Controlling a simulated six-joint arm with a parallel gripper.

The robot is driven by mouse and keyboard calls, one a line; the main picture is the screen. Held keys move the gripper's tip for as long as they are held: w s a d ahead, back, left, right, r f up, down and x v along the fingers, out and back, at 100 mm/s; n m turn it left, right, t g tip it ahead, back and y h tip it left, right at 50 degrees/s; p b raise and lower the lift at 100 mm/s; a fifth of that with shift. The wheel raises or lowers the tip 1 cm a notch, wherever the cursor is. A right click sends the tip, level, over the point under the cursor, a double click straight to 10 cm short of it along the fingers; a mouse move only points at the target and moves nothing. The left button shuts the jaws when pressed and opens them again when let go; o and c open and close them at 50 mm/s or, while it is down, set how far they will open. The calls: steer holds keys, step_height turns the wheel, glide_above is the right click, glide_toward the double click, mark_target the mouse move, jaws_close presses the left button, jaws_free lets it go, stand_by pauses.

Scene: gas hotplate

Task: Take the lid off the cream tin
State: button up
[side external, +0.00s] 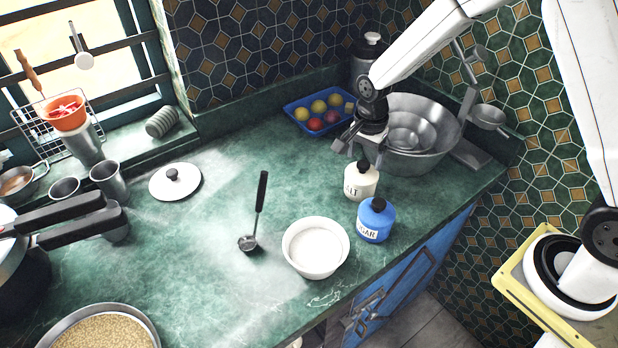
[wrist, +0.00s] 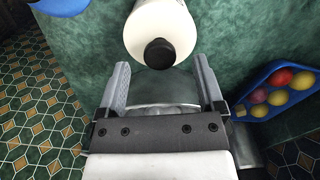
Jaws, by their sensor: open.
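The cream tin (side external: 360,185) with dark lettering stands upright on the green counter, its lid on, topped by a black knob (side external: 363,165). In the wrist view the cream tin (wrist: 163,22) is at the top, with its black knob (wrist: 159,54) facing the camera. My gripper (side external: 361,150) is above and close to the tin, pointing down at a tilt. In the wrist view my gripper (wrist: 161,68) is open and empty, its two fingers spread on either side of the knob's line, the knob just beyond the tips. I cannot tell whether a finger touches it.
A blue sugar tin (side external: 375,222) stands close in front of the cream tin. A white bowl (side external: 315,248) is at front left. A large metal bowl (side external: 440,155) and a blue tray (side external: 298,115) of coloured balls are behind. A ladle (side external: 258,210) lies left; counter around it is clear.

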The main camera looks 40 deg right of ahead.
steer(key=shift+f, duration=0.85)
jaws_close()
